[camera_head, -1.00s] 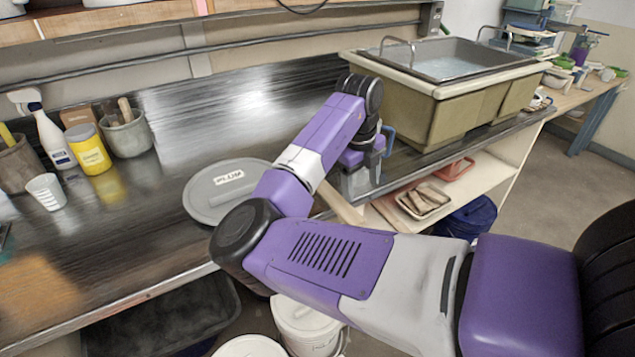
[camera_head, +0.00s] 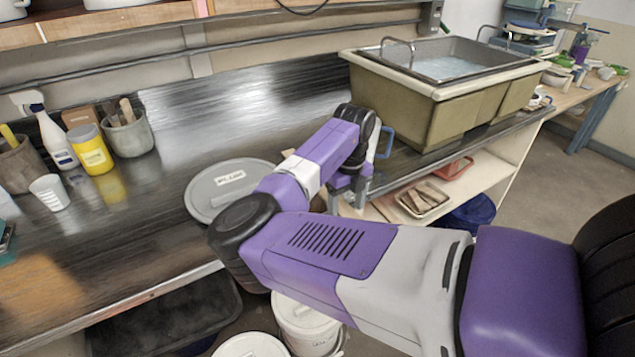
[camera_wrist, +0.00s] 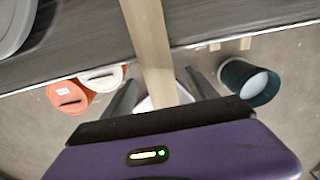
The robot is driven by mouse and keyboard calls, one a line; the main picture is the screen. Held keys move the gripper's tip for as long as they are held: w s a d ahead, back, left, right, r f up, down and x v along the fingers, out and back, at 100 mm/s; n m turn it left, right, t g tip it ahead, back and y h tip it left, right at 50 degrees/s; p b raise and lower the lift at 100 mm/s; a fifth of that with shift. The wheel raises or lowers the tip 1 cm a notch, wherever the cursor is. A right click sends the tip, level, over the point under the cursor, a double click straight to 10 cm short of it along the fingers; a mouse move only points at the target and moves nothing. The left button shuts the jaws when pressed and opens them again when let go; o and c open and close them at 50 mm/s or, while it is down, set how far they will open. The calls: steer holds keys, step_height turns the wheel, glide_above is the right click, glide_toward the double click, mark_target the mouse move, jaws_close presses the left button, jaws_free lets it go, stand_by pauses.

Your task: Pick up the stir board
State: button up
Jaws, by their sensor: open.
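The stir board (camera_wrist: 150,40) is a long, pale wooden strip in the wrist view. It runs from the top edge down across the bench edge, between my gripper's fingers (camera_wrist: 162,92). My gripper is open, with a finger on each side of the board and visible gaps; I see no grip on it. In the head view my gripper (camera_head: 348,197) points down at the bench's front edge, right of the grey lid marked PLUM (camera_head: 225,188). My arm hides most of the board there.
The basin (camera_head: 440,90) stands on the bench at the right. Below the bench are a white-lidded bucket (camera_head: 305,320) and a shelf with a tray (camera_head: 422,198). In the wrist view, an orange-lidded bucket (camera_wrist: 68,95) and a dark teal bucket (camera_wrist: 248,82) stand on the floor.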

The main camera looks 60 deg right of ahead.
jaws_close()
steer(key=shift+r, duration=0.15)
stand_by(0.4)
